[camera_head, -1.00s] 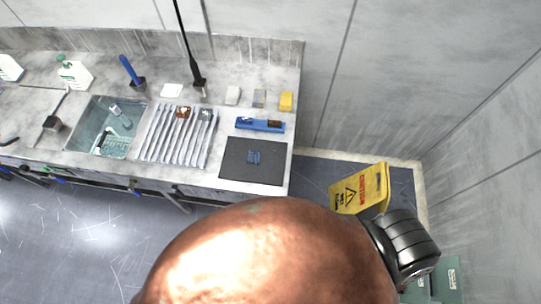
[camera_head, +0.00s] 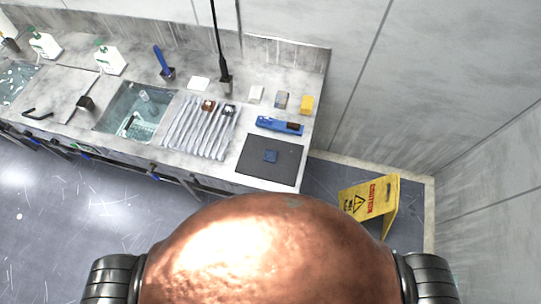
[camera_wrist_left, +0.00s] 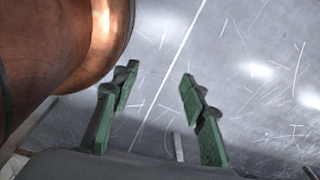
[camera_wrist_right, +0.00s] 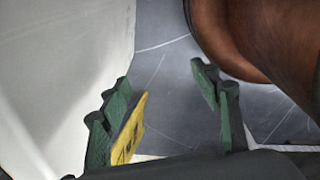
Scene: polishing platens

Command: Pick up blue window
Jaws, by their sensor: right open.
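A small blue piece (camera_head: 270,157), which looks like the blue window, lies on the dark grey mat (camera_head: 257,178) at the right end of the counter in the head view. My left gripper (camera_wrist_left: 157,90) is open and empty over the scratched floor in the left wrist view. My right gripper (camera_wrist_right: 165,88) is open with nothing between its fingers in the right wrist view. Neither gripper shows in the head view, and both are away from the mat. The wrist views do not show the blue piece.
A blue tool (camera_head: 279,125) lies just behind the mat. A ribbed rack (camera_head: 197,140) and a sink (camera_head: 138,112) are to its left. A yellow caution sign (camera_head: 368,197) stands on the floor, right of the counter.

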